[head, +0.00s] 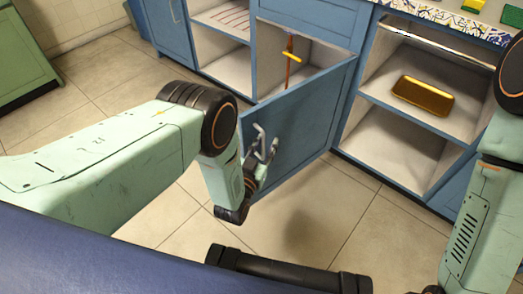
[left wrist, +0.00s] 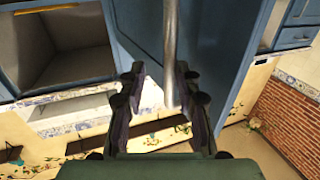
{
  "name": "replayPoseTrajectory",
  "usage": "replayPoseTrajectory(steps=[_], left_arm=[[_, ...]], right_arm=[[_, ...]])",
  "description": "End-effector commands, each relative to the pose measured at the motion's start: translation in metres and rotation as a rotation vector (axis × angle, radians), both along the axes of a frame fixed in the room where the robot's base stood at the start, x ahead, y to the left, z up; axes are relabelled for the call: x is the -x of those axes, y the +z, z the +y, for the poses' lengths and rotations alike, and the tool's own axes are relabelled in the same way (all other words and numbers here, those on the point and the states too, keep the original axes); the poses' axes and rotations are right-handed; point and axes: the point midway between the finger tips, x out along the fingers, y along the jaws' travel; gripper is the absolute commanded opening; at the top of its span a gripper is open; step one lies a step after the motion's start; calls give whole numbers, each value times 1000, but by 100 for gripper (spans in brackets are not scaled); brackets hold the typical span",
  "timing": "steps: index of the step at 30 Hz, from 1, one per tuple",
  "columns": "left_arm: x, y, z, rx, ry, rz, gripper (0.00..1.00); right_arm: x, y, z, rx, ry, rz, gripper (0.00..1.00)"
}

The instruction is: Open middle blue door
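The middle blue door (head: 310,118) stands partly open, swung out from its cabinet, with part of the inside showing behind it. My left gripper (head: 262,158) is at the outer face of the door, by its free edge, where the metal handle is. In the left wrist view the silver bar handle (left wrist: 170,45) runs between the two fingers of the left gripper (left wrist: 160,72). The fingers are apart, with a gap beside the bar, so the gripper looks open around the handle. My right arm shows at the right edge of the head view, but its gripper is out of view.
Inside the middle cabinet is a reddish rod with a yellow crosspiece (head: 289,58). An open shelf unit at right holds a golden tray-like object (head: 422,96). A green cabinet (head: 25,60) stands at far left. The tiled floor (head: 180,225) before the door is clear.

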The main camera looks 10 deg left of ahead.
Motion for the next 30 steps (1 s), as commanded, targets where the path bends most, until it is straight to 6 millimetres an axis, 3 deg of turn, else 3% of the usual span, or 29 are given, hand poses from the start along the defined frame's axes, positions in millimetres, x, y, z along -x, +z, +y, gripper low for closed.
replayPoseTrajectory(steps=[5,12,18,30], left_arm=[[22,-1,3,-1,-1,5,33],[72,-1,12,-1,0,6,33],[103,-1,18,0,0,4,33],[117,0,20,0,1,1,33]], right_arm=[[0,0,0,0,0,0,40],[0,0,0,0,0,0,40],[0,0,0,0,0,0,40],[0,0,0,0,0,0,40]])
